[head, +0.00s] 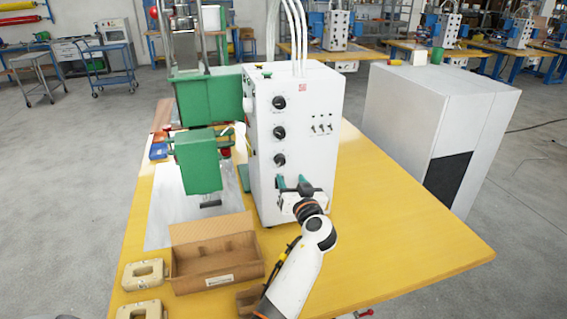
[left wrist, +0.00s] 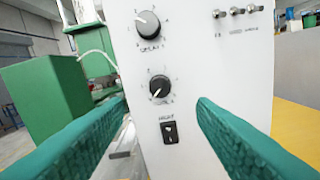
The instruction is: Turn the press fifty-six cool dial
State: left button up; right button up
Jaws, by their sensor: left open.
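The press is a white box (head: 295,125) with a red label and a column of three black dials on its front. The top dial (head: 279,102), middle dial (head: 279,133) and bottom dial (head: 280,160) have printed scales; their names are too small to read surely. The left wrist view shows an upper dial (left wrist: 148,24), a lower dial (left wrist: 160,88) and a black rocker switch (left wrist: 170,132) below. My left gripper (head: 292,181) is open and empty, low before the panel. Its teal fingers stand either side of the lower dial in the wrist view, apart from it.
Three toggle switches (head: 321,127) sit right of the dials. Green press parts (head: 197,160) stand to the left. An open cardboard box (head: 215,250) and cream parts (head: 143,274) lie at front left. The yellow table (head: 410,220) is clear on the right; a grey cabinet (head: 410,110) stands behind.

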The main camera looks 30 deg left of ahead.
aim_at(281, 162)
pick_arm(q)
jog(key=p+x, duration=0.2)
jog(key=x, duration=0.6)
jog(key=shift+w+a, duration=0.4)
jog(key=shift+c, duration=0.5)
jog(key=shift+f, duration=0.1)
jog(key=c, duration=0.9)
